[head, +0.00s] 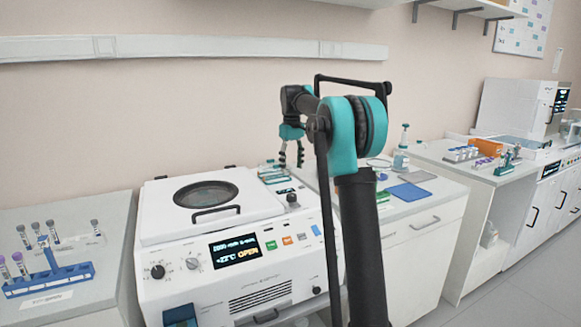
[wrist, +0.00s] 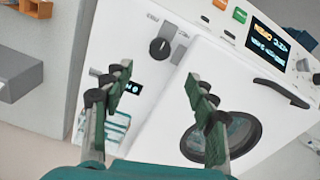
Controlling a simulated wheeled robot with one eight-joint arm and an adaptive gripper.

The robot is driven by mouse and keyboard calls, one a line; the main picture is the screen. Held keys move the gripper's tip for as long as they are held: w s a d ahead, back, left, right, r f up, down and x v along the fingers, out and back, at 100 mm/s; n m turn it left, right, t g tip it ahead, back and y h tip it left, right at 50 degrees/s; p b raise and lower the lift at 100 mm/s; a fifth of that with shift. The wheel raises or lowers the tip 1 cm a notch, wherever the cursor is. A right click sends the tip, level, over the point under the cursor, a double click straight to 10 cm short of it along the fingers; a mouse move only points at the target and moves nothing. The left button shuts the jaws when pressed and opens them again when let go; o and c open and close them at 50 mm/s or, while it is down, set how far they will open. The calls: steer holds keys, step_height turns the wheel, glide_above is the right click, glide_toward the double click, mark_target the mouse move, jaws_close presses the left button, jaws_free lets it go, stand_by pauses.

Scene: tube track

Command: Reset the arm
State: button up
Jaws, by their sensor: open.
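My gripper (head: 291,160) hangs fingers down from my raised arm, above the right side of the white centrifuge (head: 170,232) in the head view. In the wrist view my gripper (wrist: 162,92) shows its two fingers spread apart with nothing between them. The fingers are over the centrifuge top, near its black knob (wrist: 160,48) and round lid window (wrist: 190,142). The centrifuge lid is down, and its display (head: 236,249) reads OPEN. My arm hides part of the bench behind it.
A blue tube rack (head: 48,279) with several tubes stands on the left bench. A blue mat (head: 407,192) and a bottle (head: 401,160) are on the bench to the right. An orange box (head: 487,147) is farther right. A wall rail (head: 190,47) runs behind.

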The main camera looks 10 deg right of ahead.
steer(key=s+d+f+m+t, duration=0.1)
steer(key=s+f+m, duration=0.1)
steer(key=s+f, duration=0.7)
steer(key=s+d+f+m+t, duration=0.1)
steer(key=s+f, duration=0.8)
steer(key=s, duration=0.9)
steer(key=s+d+f+m+t, duration=0.2)
steer(key=s+f, duration=0.7)
steer(key=s, duration=0.5)
steer(key=shift+s+m, duration=0.3)
steer(key=shift+m, duration=0.4)
steer(key=shift+c, duration=0.3)
